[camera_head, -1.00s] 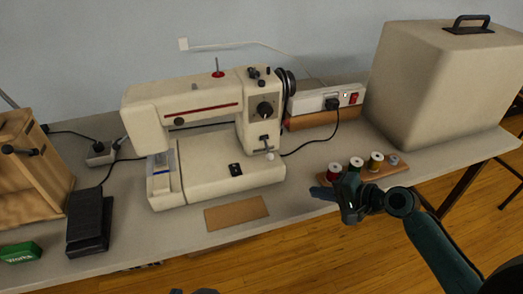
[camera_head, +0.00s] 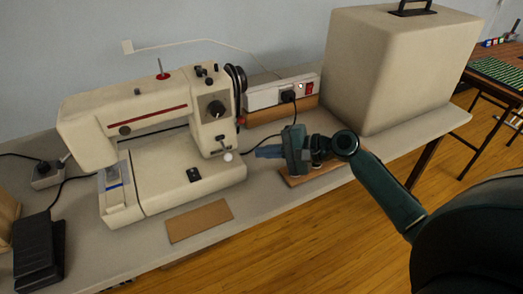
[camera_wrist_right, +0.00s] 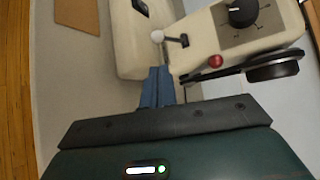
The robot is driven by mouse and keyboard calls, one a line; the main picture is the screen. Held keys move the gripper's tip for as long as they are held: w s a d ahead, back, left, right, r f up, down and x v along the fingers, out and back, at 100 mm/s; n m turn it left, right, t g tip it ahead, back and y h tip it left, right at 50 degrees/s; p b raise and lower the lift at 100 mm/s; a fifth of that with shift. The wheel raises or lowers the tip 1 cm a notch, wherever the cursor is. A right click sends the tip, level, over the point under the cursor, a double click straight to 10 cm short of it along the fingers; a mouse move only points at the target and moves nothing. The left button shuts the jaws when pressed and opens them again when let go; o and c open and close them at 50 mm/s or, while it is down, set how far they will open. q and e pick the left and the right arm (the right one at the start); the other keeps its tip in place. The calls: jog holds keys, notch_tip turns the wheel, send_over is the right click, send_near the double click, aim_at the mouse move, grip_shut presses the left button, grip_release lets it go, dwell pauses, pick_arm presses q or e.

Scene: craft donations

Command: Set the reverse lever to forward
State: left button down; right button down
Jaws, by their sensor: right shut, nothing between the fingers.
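The sewing machine (camera_head: 165,165) stands on the table, cream with a red stripe. On the lower front of its right column is a small lever with a round white knob (camera_head: 227,157), seemingly the reverse lever; its knob hangs low. The knob also shows in the right wrist view (camera_wrist_right: 157,36), just beyond my fingertips. My right gripper (camera_head: 262,152) is shut and empty, pointing left at the knob from its right side with a small gap. In the right wrist view its blue fingers (camera_wrist_right: 158,78) lie together. My left gripper is out of view.
A power strip (camera_head: 282,92) and a large cream case (camera_head: 400,65) stand to the right. A wooden thread board (camera_head: 312,180) lies below my right gripper, its spools mostly hidden. A brown card (camera_head: 199,221) and a black foot pedal (camera_head: 38,250) lie in front.

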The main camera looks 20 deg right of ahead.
aim_at(240, 163)
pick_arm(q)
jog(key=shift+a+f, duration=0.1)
pick_arm(e)
jog(key=x, duration=0.7)
jog(key=shift+w+a+f, duration=0.15)
jog(key=shift+w+a, duration=0.05)
jog(key=shift+a, duration=0.1)
jog(key=shift+r+p, duration=0.2)
jog(key=shift+p, duration=0.3)
jog(key=shift+g, duration=0.3)
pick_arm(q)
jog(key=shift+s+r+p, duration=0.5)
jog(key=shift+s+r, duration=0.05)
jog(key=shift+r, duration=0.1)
pick_arm(e)
jog(key=shift+s+r, duration=0.1)
